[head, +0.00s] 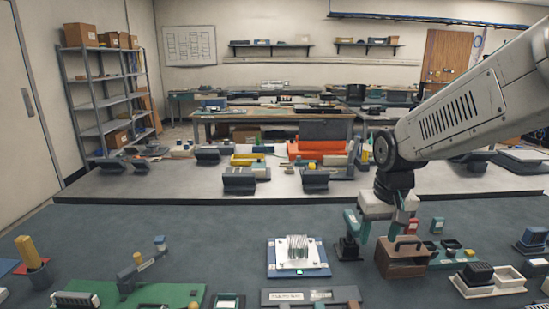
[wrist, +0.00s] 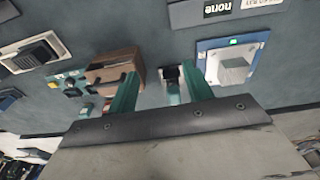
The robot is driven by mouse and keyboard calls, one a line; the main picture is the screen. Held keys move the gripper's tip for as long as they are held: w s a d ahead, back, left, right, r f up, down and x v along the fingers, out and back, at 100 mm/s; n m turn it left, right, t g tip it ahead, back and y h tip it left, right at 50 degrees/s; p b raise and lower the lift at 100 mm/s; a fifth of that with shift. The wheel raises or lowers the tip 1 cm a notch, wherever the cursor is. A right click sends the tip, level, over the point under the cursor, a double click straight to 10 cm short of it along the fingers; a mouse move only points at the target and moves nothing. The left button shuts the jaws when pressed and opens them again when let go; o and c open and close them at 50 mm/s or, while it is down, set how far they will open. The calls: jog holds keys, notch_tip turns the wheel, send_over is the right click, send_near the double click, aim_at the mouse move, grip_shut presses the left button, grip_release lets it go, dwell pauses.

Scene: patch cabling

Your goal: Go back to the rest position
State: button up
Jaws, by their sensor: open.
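My gripper (head: 380,222) hangs at the end of my arm on the right side of the head view, above the near dark table. Its two teal fingers are spread apart, and the gap between them is empty. In the wrist view the gripper (wrist: 160,85) shows the same open gap. A small black block (wrist: 172,74) shows beyond the fingertips, partly hidden. A brown box with a dark handle (head: 402,262) stands just below and right of the gripper; it also shows in the wrist view (wrist: 103,75), partly behind a finger.
A white finned block on a blue-edged board (head: 298,262) lies left of the gripper. A green board (head: 120,292) lies at the front left.

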jog(key=s+d+r, duration=0.1)
jog(key=s+r, duration=0.2)
jog(key=s, duration=0.9)
jog(key=s+d+r, duration=0.1)
jog(key=s+r, duration=0.1)
jog(key=s, duration=1)
jog(key=shift+s+r, duration=0.15)
jog(key=shift+r, duration=0.25)
jog(key=shift+d, duration=0.1)
